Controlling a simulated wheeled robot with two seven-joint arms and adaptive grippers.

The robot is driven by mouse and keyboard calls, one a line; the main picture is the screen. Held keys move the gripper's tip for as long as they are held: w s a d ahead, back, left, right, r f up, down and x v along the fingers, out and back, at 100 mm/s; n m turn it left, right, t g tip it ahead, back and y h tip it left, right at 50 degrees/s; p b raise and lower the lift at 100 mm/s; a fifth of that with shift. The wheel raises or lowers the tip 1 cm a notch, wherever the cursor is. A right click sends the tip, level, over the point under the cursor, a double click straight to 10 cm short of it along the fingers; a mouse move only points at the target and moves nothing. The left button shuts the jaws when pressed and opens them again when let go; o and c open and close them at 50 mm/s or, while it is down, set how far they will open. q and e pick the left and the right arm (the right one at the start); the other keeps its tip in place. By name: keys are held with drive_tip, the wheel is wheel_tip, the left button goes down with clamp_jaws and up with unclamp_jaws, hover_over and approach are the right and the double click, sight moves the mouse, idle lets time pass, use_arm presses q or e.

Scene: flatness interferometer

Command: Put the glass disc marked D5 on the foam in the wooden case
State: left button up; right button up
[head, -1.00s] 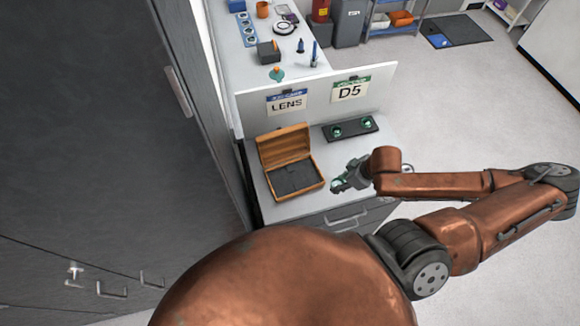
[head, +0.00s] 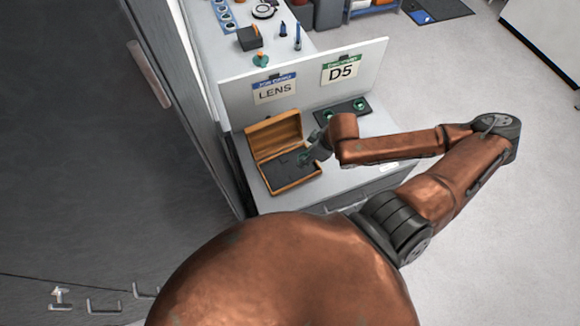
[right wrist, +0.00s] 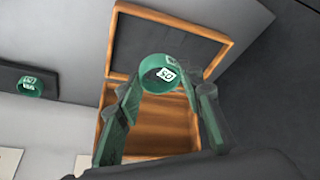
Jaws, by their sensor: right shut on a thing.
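The wooden case (head: 275,130) stands open on the counter, lid at the back, with dark foam (head: 285,178) in its base. In the right wrist view the foam (right wrist: 165,45) is in the upper part of the case. My right gripper (head: 306,157) is over the right part of the case. It is shut on a green-rimmed glass disc (right wrist: 165,73), held between its fingertips. The disc's small white label seems to read D5, turned round. Whether the disc touches the foam I cannot tell. My left gripper is not in view.
A black tray (head: 345,115) with green discs lies behind my right forearm; one disc (right wrist: 30,87) shows in the right wrist view. A low white panel with LENS (head: 275,90) and D5 (head: 341,70) signs stands behind. A dark cabinet (head: 80,150) is at left.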

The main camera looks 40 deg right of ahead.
sight(300, 158)
drive_tip(key=shift+w+a+f, duration=0.35)
drive_tip(key=shift+w+f, duration=0.15)
drive_tip(key=shift+w, duration=0.1)
drive_tip(key=shift+w+a+f, duration=0.35)
drive_tip(key=shift+w+f, duration=0.15)
drive_tip(key=shift+w, duration=0.05)
drive_tip(key=w+f, duration=0.1)
drive_tip(key=w+a+f, duration=0.1)
drive_tip(key=f, duration=0.1)
drive_tip(key=shift+w+a+f, duration=0.1)
drive_tip(key=shift+w+a, duration=0.05)
drive_tip(key=shift+w+a+f, duration=0.15)
drive_tip(key=shift+w+f, duration=0.05)
drive_tip(key=shift+f, duration=0.15)
wheel_tip(300, 158, down, 3)
drive_tip(key=shift+w+f, duration=0.1)
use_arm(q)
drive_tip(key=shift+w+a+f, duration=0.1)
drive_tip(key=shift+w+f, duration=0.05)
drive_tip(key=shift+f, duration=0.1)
use_arm(e)
drive_tip(key=shift+f, duration=0.1)
drive_tip(key=o, duration=1.1)
drive_tip(key=shift+f, duration=0.1)
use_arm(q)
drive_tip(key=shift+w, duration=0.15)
use_arm(e)
drive_tip(key=shift+o, duration=0.2)
